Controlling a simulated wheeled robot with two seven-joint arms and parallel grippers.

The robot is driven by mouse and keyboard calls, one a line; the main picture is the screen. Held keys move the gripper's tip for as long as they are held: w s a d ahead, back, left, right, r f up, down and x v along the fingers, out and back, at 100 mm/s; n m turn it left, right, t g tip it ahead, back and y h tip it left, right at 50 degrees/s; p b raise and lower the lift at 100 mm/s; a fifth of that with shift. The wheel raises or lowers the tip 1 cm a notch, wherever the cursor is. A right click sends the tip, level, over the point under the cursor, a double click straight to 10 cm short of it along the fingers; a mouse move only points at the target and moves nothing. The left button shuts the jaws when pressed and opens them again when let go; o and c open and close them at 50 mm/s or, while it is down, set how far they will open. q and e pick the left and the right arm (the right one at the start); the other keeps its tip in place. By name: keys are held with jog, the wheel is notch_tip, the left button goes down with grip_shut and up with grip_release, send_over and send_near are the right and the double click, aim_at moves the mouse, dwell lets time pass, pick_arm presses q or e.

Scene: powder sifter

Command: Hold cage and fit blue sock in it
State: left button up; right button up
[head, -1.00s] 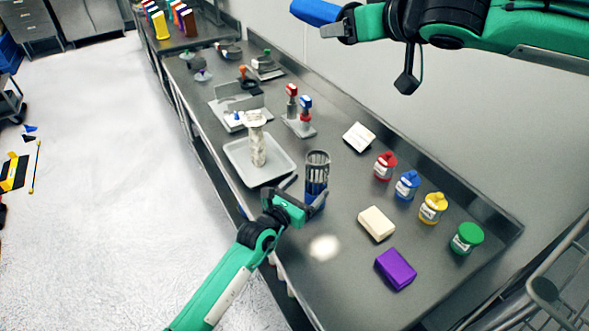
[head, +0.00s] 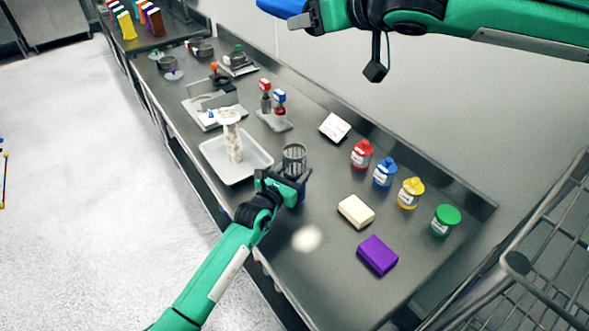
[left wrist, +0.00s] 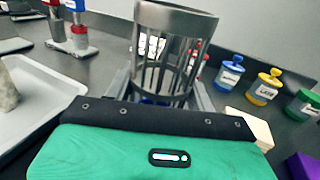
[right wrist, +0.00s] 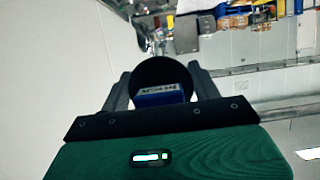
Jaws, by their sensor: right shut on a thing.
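The grey slotted cage (head: 294,157) stands upright on the dark table, with blue at its lower part. In the left wrist view the cage (left wrist: 172,50) rises between the two fingers. My left gripper (head: 290,186) is open around its lower part; contact is hard to see. My right gripper (head: 312,14) is high above the table, shut on the blue sock (head: 282,6), which is cut by the top edge. In the right wrist view the sock shows a dark round end and a blue part (right wrist: 160,98) between the fingers.
A tray (head: 212,152) with a pale column (head: 233,140) stands left of the cage. A cream block (head: 356,211), a purple block (head: 377,255) and several coloured jars (head: 410,193) are to the right. A pale powder patch (head: 307,238) lies in front.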

jog(key=shift+w, duration=0.1)
jog(key=w+g, duration=0.1)
jog(key=w+f+g, duration=0.1)
jog(key=w+f+n, duration=0.1)
jog(key=shift+w+a+g, duration=0.1)
jog(key=shift+w+g, duration=0.25)
jog(key=shift+g, duration=0.05)
jog(key=w+a+f+n+g+h, duration=0.1)
jog(key=f+n+h, duration=0.3)
jog(key=n, duration=0.7)
jog(key=w+a+f+n+g+h, duration=0.1)
jog(key=a+f+n+g+h, duration=0.1)
jog(key=f+n+h, duration=0.3)
jog(key=shift+a+f+n+g, duration=0.25)
jog(key=shift+f+n+g, duration=0.55)
jog(key=shift+f+n, duration=2.05)
jog(key=shift+r+n, duration=0.6)
jog(key=shift+n, duration=0.05)
jog(key=shift+f, duration=1.3)
jog(key=shift+f, duration=0.15)
